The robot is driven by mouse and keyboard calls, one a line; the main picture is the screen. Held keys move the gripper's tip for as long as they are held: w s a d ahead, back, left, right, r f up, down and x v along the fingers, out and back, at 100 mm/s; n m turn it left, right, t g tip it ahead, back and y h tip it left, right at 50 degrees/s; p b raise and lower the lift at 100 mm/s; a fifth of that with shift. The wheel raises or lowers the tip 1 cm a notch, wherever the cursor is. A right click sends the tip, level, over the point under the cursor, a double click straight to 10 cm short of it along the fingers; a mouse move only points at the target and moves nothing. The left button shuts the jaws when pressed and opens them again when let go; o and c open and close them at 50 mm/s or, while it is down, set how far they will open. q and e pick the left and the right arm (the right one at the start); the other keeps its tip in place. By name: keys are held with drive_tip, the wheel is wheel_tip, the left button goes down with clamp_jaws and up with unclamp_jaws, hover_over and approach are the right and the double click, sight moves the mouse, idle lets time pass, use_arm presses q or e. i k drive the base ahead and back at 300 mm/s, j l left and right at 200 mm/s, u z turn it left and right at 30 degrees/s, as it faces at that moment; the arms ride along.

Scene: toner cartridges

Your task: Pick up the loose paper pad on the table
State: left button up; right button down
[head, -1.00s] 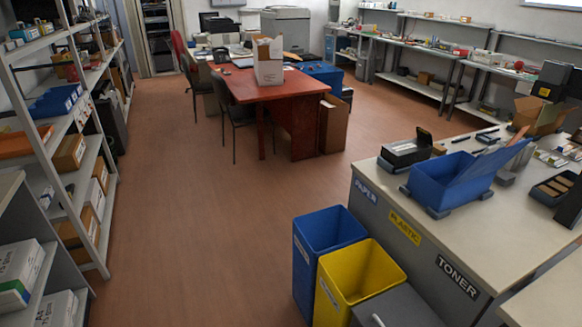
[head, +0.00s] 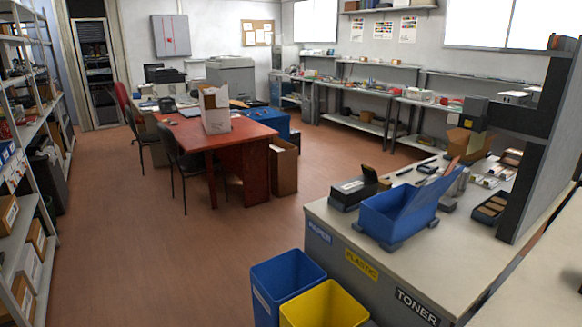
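I cannot make out a loose paper pad for certain in this view. A red table (head: 196,136) stands mid-room with an open white and brown carton (head: 215,112) upright on it. A pale workbench (head: 330,212) stands at the right, with labels PAPER, PLASTIC and TONER on its front. On it are a blue bin (head: 385,218) and a dark box (head: 352,192) with a white label. Small items further back on the bench are too small to tell. Neither of my grippers is in view.
A blue bin (head: 283,278) and a yellow bin (head: 322,305) stand on the floor against the workbench. Shelving (head: 45,200) lines the left side. A chair (head: 180,165) stands by the red table. The brown floor (head: 150,240) between shelving and bins is clear.

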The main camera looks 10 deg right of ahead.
sight(386, 184)
drive_tip(key=i+j+u, duration=0.2)
drive_tip(key=i, duration=0.3)
drive_tip(key=i+j+u, duration=0.25)
drive_tip(key=i, duration=0.3)
drive_tip(key=i+j+u, duration=0.2)
drive_tip(key=i, duration=1.2)
drive_tip(key=i+j+z, duration=0.1)
drive_tip(key=i, duration=0.7)
drive_tip(key=i+l+z, duration=0.15)
drive_tip(key=i+z, duration=1.05)
drive_tip(key=i+j+z, duration=0.25)
drive_tip(key=z, duration=0.15)
drive_tip(key=i+l+z, duration=0.15)
drive_tip(key=i+z, duration=0.15)
drive_tip(key=z, duration=0.2)
drive_tip(key=i+z, duration=0.7)
drive_tip(key=z, duration=0.25)
drive_tip(key=i+j+z, duration=0.2)
drive_tip(key=z, duration=0.25)
drive_tip(key=i+j, duration=0.05)
drive_tip(key=i, duration=0.05)
